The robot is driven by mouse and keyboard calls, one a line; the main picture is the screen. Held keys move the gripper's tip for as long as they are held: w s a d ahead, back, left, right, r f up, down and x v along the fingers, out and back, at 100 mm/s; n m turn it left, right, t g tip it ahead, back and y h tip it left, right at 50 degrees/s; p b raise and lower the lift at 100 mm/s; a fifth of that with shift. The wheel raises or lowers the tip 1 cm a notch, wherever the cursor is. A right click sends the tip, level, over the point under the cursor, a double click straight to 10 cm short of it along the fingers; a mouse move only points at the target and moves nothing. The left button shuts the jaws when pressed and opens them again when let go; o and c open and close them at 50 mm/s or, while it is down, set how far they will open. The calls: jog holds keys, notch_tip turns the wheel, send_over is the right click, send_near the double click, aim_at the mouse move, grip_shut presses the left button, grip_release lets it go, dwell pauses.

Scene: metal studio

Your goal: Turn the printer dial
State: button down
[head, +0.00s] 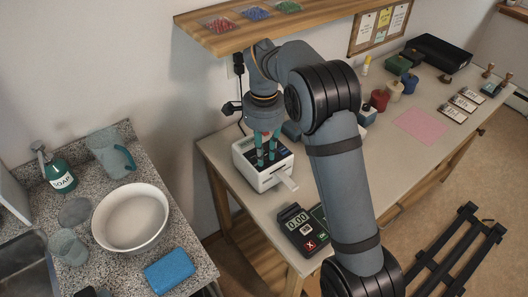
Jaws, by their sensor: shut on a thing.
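The printer (248,174) is a small white box with a dark top panel, standing near the left end of the long table. A white paper strip comes out of its front right side. My gripper (266,162) reaches down over it from above, with two teal fingers at the printer's top. The fingers are close together and shut on the dial, which is mostly hidden by them. How far the dial is turned cannot be seen.
A card terminal (302,230) reading 0.00 stands at the table's front edge. A wall shelf (240,35) with several small trays hangs above. Coloured jars, a pink sheet (420,125) and cards lie further right. A granite counter (105,250) is at left.

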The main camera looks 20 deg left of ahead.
jog(key=c, duration=1.5)
grip_release()
jog(key=shift+c, duration=0.2)
notch_tip(320, 180, up, 12)
notch_tip(320, 180, down, 12)
dwell(0.3)
